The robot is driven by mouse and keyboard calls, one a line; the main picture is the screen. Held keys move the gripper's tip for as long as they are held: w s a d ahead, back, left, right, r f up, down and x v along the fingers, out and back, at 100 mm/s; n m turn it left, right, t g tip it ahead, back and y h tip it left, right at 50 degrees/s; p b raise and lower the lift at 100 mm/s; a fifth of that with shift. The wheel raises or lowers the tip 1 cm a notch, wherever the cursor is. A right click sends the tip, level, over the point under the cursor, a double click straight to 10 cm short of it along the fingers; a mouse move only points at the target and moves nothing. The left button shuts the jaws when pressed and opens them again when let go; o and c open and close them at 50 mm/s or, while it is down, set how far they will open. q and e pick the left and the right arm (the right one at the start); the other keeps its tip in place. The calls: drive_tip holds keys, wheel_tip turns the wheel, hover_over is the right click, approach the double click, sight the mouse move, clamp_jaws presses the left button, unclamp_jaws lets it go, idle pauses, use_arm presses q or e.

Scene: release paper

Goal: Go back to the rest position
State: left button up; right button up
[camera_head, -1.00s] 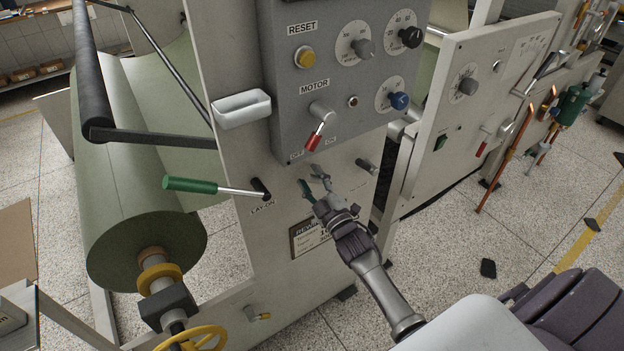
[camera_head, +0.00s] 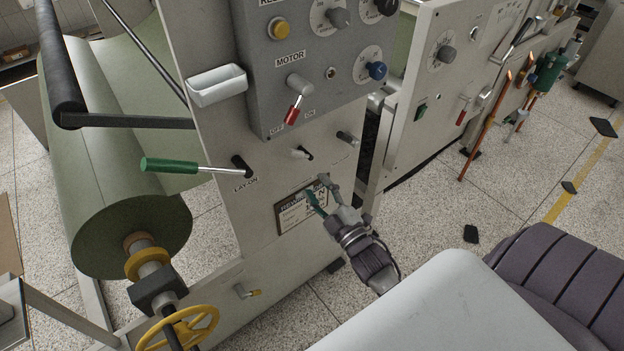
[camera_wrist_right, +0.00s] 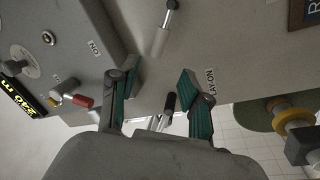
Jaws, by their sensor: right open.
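My right gripper (camera_head: 319,191) is open and empty in the head view. It is in front of the machine's lower front panel (camera_head: 225,140), overlapping the dark label plate (camera_head: 291,219) in the picture. In the right wrist view its two green-padded fingers (camera_wrist_right: 160,84) stand apart with nothing between the pads; whether they touch the panel behind cannot be told, but they look clear of it. A small dark-tipped lever (camera_head: 302,153) sits above the gripper. My left gripper is in neither view.
The red motor lever (camera_head: 294,107) and green LAY-ON lever (camera_head: 170,166) stick out from the machine. A large green paper roll (camera_head: 115,190) and yellow handwheel (camera_head: 178,330) stand at left. A second control cabinet (camera_head: 425,90) is at right. The speckled floor (camera_head: 520,180) is mostly open.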

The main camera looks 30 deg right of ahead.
idle(0.5)
drive_tip(key=s+a+f+m+g, duration=0.2)
drive_tip(key=s+f+g, duration=0.15)
drive_tip(key=f, duration=0.65)
drive_tip(key=s+a+f+m+g, duration=0.1)
drive_tip(key=s+f+g, duration=0.25)
drive_tip(key=f, duration=0.65)
drive_tip(key=s+a+f+m+g, duration=0.2)
drive_tip(key=s+f, duration=0.2)
drive_tip(key=f, duration=0.6)
drive_tip(key=s+f+m+g, duration=0.1)
drive_tip(key=s+f+g, duration=0.2)
drive_tip(key=s+f, duration=0.3)
drive_tip(key=s+a+f+g, duration=0.1)
drive_tip(key=s+f+g, duration=0.2)
drive_tip(key=s, duration=1)
drive_tip(key=s+a+f+m+g, duration=0.1)
drive_tip(key=s+f+g, duration=0.3)
drive_tip(key=s+f, duration=0.4)
drive_tip(key=s, duration=0.2)
drive_tip(key=shift+s+a+f+m, duration=0.2)
drive_tip(key=shift+s+f+m, duration=0.1)
drive_tip(key=shift+f, duration=0.1)
